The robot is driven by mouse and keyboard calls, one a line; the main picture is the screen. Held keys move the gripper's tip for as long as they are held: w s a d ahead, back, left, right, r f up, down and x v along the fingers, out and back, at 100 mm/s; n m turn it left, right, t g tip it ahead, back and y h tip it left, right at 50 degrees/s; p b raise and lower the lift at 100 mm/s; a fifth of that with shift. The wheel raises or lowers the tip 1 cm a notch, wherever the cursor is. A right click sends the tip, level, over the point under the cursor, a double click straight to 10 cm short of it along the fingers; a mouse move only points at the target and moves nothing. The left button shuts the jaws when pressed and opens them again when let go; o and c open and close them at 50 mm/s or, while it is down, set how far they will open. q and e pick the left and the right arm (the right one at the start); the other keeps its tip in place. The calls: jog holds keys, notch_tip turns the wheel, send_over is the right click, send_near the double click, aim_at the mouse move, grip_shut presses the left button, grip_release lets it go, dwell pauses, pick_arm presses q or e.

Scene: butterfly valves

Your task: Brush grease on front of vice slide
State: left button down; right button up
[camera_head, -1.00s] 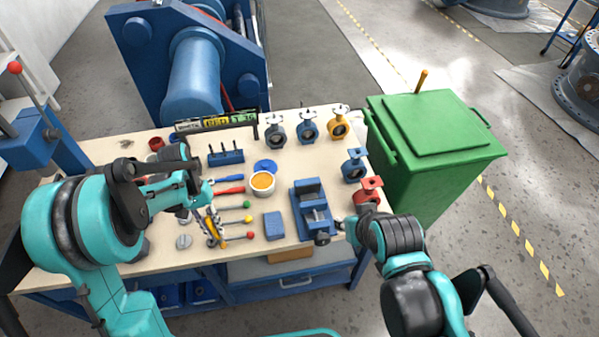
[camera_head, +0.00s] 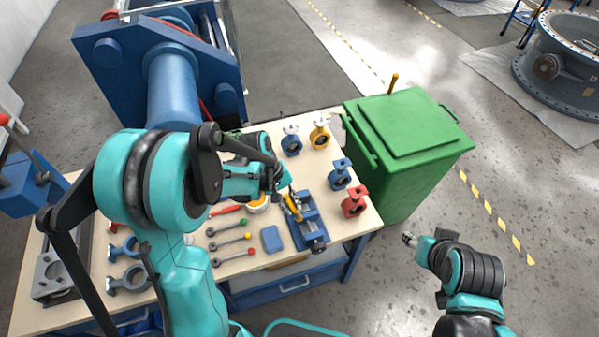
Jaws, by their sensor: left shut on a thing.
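The blue vice (camera_head: 308,232) stands at the bench's front right edge. My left gripper (camera_head: 283,190) is above the vice and shut on a yellow-handled brush (camera_head: 292,207). The brush points down toward the vice slide; whether its tip touches it I cannot tell. The white grease cup (camera_head: 257,208) with orange grease is just left of the vice, mostly hidden by my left arm. My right gripper (camera_head: 409,239) is off the bench to the right, over the floor, too small to read.
A blue block (camera_head: 271,240) and rods with coloured knobs (camera_head: 230,238) lie left of the vice. Blue (camera_head: 339,176), red (camera_head: 354,203) and yellow (camera_head: 320,135) valves stand right and behind. A green bin (camera_head: 405,140) adjoins the bench's right side.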

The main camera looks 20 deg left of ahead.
aim_at(292, 210)
pick_arm(q)
jog(key=shift+w+r+n, duration=0.25)
jog(key=shift+r+n, duration=0.05)
jog(key=shift+r, duration=0.05)
jog(key=shift+f, duration=0.2)
jog(key=shift+f+b, duration=0.35)
jog(key=shift+b, duration=0.15)
notch_tip(292, 210, down, 4)
jog(key=b, duration=0.2)
jog(key=shift+b, duration=0.35)
jog(key=shift+s+r, duration=0.1)
jog(key=shift+s, duration=0.05)
pick_arm(e)
notch_tip(292, 210, down, 3)
jog(key=shift+w+r, duration=0.1)
jog(key=shift+w, duration=0.05)
